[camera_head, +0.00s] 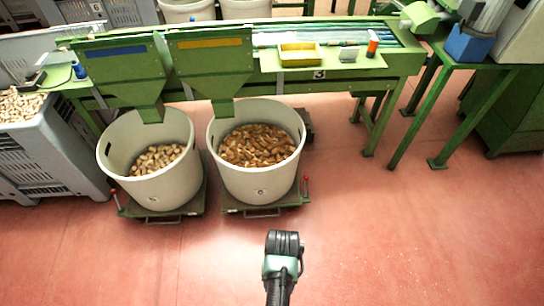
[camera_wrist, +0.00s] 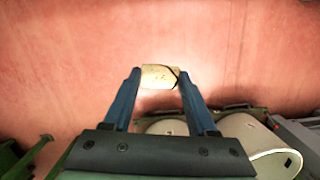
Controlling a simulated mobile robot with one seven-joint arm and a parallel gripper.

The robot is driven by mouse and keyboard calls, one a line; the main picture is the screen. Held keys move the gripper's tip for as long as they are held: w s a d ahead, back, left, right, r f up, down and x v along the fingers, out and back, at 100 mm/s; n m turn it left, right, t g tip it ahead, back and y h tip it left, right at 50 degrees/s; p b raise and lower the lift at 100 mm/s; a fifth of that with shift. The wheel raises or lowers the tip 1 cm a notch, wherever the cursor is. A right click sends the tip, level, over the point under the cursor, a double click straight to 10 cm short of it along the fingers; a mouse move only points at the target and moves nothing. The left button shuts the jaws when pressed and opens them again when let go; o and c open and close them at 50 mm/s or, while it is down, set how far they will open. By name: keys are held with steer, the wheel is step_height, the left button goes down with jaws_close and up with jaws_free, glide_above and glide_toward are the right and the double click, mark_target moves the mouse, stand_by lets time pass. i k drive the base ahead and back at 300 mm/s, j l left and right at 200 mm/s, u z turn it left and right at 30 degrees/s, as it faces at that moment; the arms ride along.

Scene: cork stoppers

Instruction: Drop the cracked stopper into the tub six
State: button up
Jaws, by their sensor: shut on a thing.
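My gripper (camera_head: 284,240) is over the red floor, in front of the tubs and a little right of the right one. In the wrist view its two blue fingers (camera_wrist: 158,78) are shut on a pale cork stopper (camera_wrist: 157,76). A dark curved line, like a crack, runs across the stopper's right end. In the head view the stopper cannot be made out. The tub six (camera_head: 253,182) is the right white tub, with a small mark like a 6 on its front and brown corks inside. My gripper is apart from it.
Another white tub (camera_head: 150,190) with paler corks stands to the left. Both tubs are on green wheeled bases with red-tipped levers. Green chutes (camera_head: 210,62) hang above their back rims. A grey crate (camera_head: 45,150) of corks is at far left. The floor (camera_head: 400,230) at right is clear.

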mark_target(261, 168)
steer(key=i+j+z, duration=0.4)
steer(key=i+j, duration=0.35)
steer(key=i, duration=0.35)
steer(key=i+j+z, duration=0.4)
steer(key=i+j, duration=0.65)
